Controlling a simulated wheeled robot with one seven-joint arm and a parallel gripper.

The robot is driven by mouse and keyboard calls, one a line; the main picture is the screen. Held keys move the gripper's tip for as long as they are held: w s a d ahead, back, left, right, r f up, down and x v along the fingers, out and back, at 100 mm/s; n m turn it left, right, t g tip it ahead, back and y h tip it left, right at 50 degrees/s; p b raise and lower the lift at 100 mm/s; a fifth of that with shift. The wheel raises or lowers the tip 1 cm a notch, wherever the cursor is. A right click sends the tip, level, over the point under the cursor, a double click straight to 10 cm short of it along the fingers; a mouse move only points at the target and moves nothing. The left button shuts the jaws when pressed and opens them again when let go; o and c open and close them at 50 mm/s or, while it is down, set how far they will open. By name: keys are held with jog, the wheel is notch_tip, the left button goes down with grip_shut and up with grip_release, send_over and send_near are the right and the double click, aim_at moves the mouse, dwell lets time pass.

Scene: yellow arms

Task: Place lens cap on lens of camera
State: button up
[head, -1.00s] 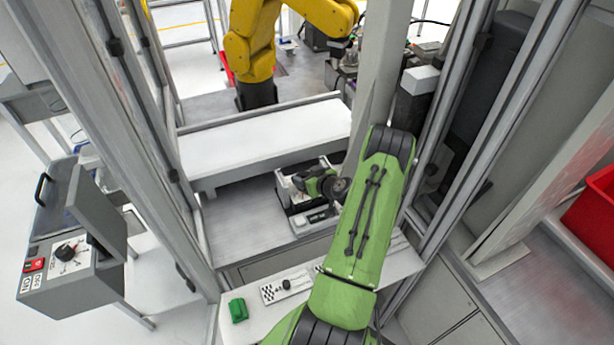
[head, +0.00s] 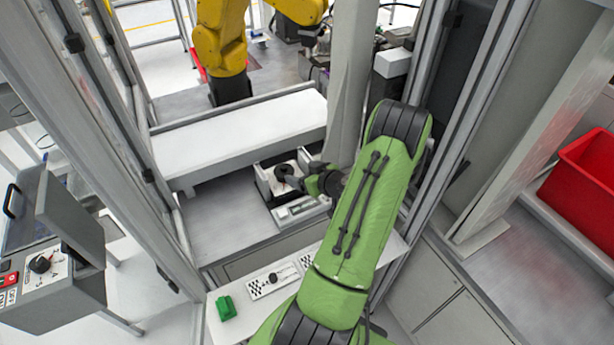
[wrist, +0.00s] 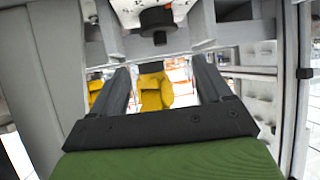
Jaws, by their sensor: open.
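My gripper (wrist: 162,66) is open, with two dark parallel fingers and nothing between them. In the head view my gripper (head: 300,175) points left, at the right side of a white-walled box. A black round piece (head: 284,172) sits in that box, just beyond the fingers. In the wrist view a black cylinder with a smaller stub (wrist: 157,20), probably the same piece, shows at the top against a white surface, clear of the fingers. A small dark piece (head: 273,278) stands on a patterned plate on the front ledge. I cannot tell which pieces are the lens cap and the camera.
A green block (head: 226,308) lies on the front ledge. A long white beam (head: 240,135) runs behind the box, with a yellow robot arm (head: 222,50) beyond. Frame posts stand on both sides. Bare grey surface (head: 215,215) lies left of the box.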

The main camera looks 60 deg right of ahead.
jog(key=w+a+r+n+g+y, duration=0.1)
jog(key=w+a+r+n+y, duration=0.2)
jog(key=a, duration=0.4)
jog(key=w+a+r+n+g+y, duration=0.1)
jog(key=w+a+r+g, duration=0.1)
jog(key=a+r, duration=0.45)
jog(key=w+a+r+n+g+y, duration=0.1)
jog(key=w+a+r+n, duration=0.15)
jog(key=a, duration=0.65)
jog(key=s+a+r+g, duration=0.2)
jog(key=s+a+r, duration=0.25)
jog(key=a, duration=0.55)
jog(key=s+a+r+m+h, duration=0.1)
jog(key=s+a+r, duration=0.4)
jog(key=s, duration=0.6)
jog(key=shift+s+m, duration=0.4)
jog(key=shift+m, duration=0.35)
